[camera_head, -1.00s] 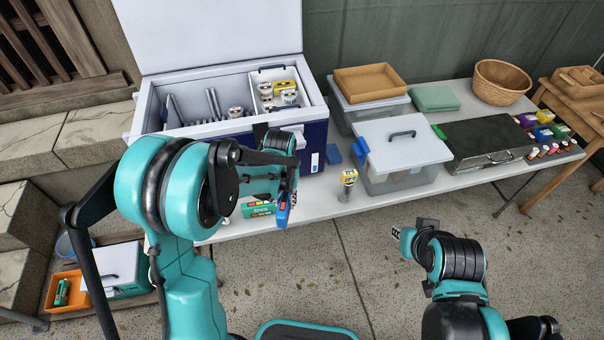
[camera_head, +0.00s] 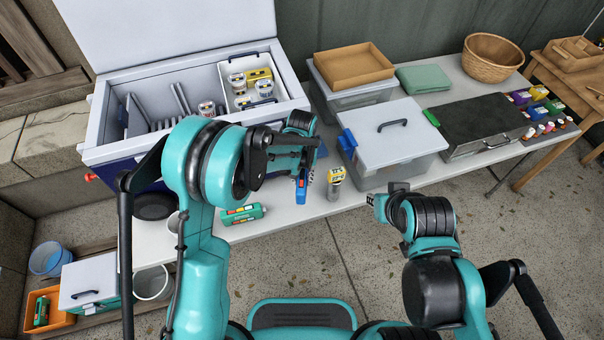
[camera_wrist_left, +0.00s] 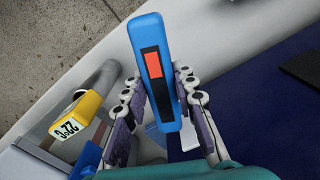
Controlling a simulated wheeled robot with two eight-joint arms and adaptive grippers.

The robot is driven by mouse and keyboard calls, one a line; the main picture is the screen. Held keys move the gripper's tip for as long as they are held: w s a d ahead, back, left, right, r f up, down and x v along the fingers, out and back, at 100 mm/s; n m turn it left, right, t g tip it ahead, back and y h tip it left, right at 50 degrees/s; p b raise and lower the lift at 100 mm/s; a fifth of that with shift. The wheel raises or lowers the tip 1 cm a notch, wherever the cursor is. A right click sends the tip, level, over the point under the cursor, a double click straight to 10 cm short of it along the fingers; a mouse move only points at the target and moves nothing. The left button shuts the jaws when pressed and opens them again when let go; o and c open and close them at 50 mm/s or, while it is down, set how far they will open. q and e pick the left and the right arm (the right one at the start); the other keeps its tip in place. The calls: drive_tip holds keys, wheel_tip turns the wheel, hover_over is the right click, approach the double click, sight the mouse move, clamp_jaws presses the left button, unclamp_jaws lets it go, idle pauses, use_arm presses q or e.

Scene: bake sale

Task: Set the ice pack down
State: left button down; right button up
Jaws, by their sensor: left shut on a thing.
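My left gripper (camera_head: 302,168) is shut on the ice pack (camera_head: 301,188), a slim blue block. In the left wrist view the ice pack (camera_wrist_left: 153,68) has a black panel with an orange-red square and stands between the fingers. It is over the front part of the white table (camera_head: 285,218); whether it touches the top is unclear.
The open cooler (camera_head: 95,140) stands behind left. A lidded clear bin (camera_head: 395,160) is behind right. A green carton-like item (camera_head: 243,214) lies at the front edge to the left. Bare table shows between this item and the jar.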

use_arm(q)
drive_tip(key=shift+f+b, duration=2)
drive_tip(key=shift+f, duration=1.35)
drive_tip(key=shift+f+b, duration=0.5)
drive_tip(key=shift+f, duration=0.05)
drive_tip(key=c, duration=1.1)
unclamp_jaws()
drive_tip(key=shift+c, duration=0.2)
wheel_tip(320, 180, up, 8)
drive_tip(key=shift+f, duration=0.25)
